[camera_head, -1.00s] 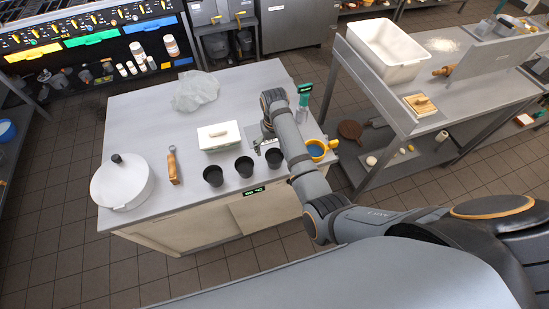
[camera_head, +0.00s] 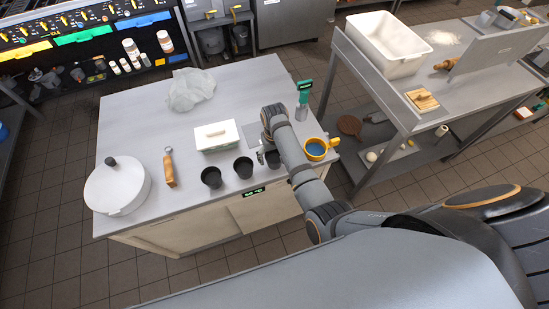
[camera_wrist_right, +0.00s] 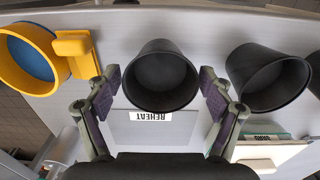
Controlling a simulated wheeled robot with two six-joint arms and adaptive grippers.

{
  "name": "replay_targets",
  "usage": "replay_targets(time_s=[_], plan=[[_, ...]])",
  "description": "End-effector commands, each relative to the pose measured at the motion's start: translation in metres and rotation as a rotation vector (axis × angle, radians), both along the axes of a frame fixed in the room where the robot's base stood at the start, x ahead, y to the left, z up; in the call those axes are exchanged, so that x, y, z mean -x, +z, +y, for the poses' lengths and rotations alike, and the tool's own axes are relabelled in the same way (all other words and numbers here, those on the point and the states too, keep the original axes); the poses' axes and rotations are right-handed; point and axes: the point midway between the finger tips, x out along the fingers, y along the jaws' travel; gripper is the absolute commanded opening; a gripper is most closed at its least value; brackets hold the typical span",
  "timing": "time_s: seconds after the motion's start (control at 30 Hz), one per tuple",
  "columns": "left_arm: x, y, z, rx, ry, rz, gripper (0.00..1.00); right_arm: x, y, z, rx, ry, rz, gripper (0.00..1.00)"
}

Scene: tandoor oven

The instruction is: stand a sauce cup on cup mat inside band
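Three black sauce cups stand in a row near the table's front edge: a left cup (camera_head: 211,177), a middle cup (camera_head: 243,168) and a right cup (camera_head: 273,161), partly hidden by my right arm. My right gripper (camera_wrist_right: 160,84) is open, its fingers on either side of the right cup (camera_wrist_right: 160,75), with small gaps showing. The middle cup also shows in the wrist view (camera_wrist_right: 266,77). A grey mat (camera_head: 257,135) lies behind the right cup, partly covered by my arm; in the wrist view (camera_wrist_right: 150,134) it bears a "REHEAT" label. My left gripper is out of view.
A yellow mug (camera_head: 317,149) stands close to the right cup. A white lidded box (camera_head: 218,136) sits left of the mat. A green-topped thermometer (camera_head: 303,98), crumpled plastic (camera_head: 191,90), a wooden-handled tool (camera_head: 169,168) and a white pot (camera_head: 118,186) are also on the table.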

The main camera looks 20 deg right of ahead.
Motion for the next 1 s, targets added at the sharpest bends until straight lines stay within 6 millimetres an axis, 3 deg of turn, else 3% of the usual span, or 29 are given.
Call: replay_targets(time_s=[0.03,0.23,0.27,0.5,1.0], plan=[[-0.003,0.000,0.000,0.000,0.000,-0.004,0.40,0.000,0.000,0.000,0.000,0.000,0.000,0.68],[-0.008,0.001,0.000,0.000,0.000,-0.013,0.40,0.000,0.000,0.000,0.000,0.000,0.000,0.41],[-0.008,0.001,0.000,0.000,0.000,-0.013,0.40,0.000,0.000,0.000,0.000,0.000,0.000,0.69],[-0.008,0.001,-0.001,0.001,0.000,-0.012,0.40,0.000,0.000,0.000,0.000,0.000,0.000,0.40],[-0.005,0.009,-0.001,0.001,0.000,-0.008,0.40,0.000,0.014,0.000,0.000,0.000,0.000,0.39]])
